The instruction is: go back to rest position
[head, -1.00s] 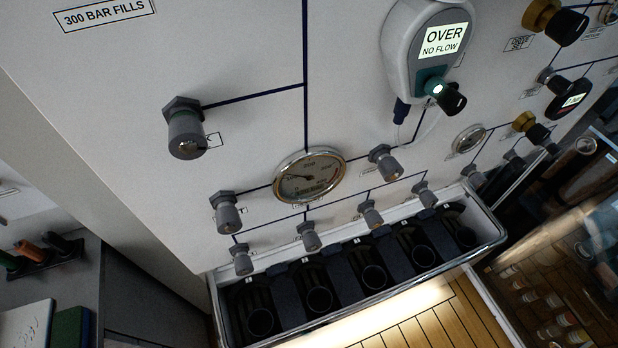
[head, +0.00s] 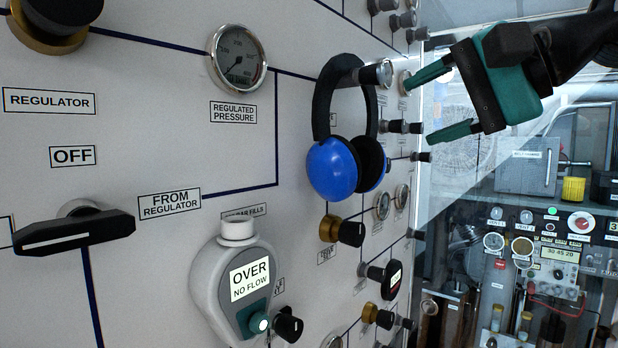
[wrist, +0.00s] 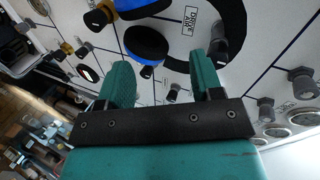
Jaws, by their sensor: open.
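My gripper (head: 424,108) is at the upper right of the head view, in front of the panel. Its two teal fingers are apart with nothing between them. Blue and black headphones (head: 334,168) hang by their band from a grey peg (head: 376,74) on the panel, left of my gripper and apart from it in the head view. In the wrist view my gripper (wrist: 162,78) is open at the centre, fingers pointing at the panel. The headphones' dark ear cushion (wrist: 147,42) shows just beyond the left finger.
The white panel (head: 150,110) carries protruding knobs, gauges and valves. A black lever handle (head: 75,232) is at left. A grey meter (head: 236,280) reads "OVER NO FLOW". An equipment rack (head: 540,220) stands behind at the right. Open space lies between panel and rack.

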